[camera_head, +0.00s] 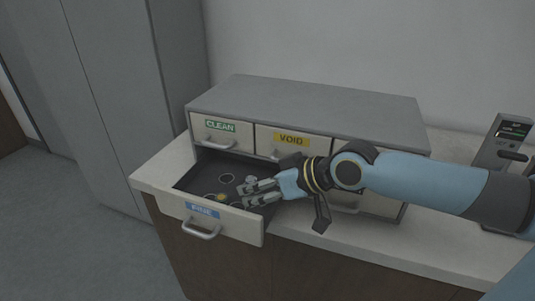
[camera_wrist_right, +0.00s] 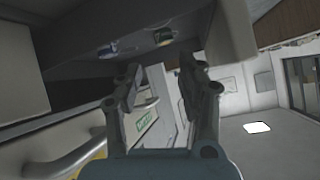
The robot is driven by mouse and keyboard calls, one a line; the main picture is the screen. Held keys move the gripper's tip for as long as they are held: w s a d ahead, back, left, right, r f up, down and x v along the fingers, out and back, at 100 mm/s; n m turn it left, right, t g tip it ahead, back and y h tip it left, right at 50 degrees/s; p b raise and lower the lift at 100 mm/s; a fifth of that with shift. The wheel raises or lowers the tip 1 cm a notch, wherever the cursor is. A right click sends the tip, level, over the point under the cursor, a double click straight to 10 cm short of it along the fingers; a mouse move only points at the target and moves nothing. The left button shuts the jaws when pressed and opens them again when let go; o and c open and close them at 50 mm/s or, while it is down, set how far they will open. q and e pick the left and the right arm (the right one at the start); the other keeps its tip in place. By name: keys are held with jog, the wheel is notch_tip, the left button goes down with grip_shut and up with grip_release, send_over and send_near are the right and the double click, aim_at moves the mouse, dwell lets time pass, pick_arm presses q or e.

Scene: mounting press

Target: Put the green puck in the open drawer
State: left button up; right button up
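The open drawer (camera_head: 253,230) has a dark inside and a blue label, and sticks out from the lower left of the grey cabinet. My right gripper (camera_head: 250,190) is over the drawer's right part, fingers apart. In the right wrist view its two fingers (camera_wrist_right: 158,85) are open with nothing seen between them. A small yellow-orange round piece (camera_head: 220,197) lies in the drawer; it also shows in the wrist view (camera_wrist_right: 163,36). Beside it there is a small bluish round piece (camera_wrist_right: 108,47). I cannot make out a green puck for sure. My left gripper is not in view.
The grey cabinet (camera_head: 310,100) has closed drawers labelled CLEAN (camera_head: 220,126) and VOID (camera_head: 291,139) above. A dark device with a small screen (camera_head: 508,145) stands at the right. The light counter (camera_head: 400,250) is clear in front of the cabinet's right part.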

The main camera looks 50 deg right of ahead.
jog(key=shift+p+v, duration=0.35)
jog(key=shift+v, duration=1.25)
jog(key=shift+w+r, duration=0.1)
jog(key=shift+r, duration=0.05)
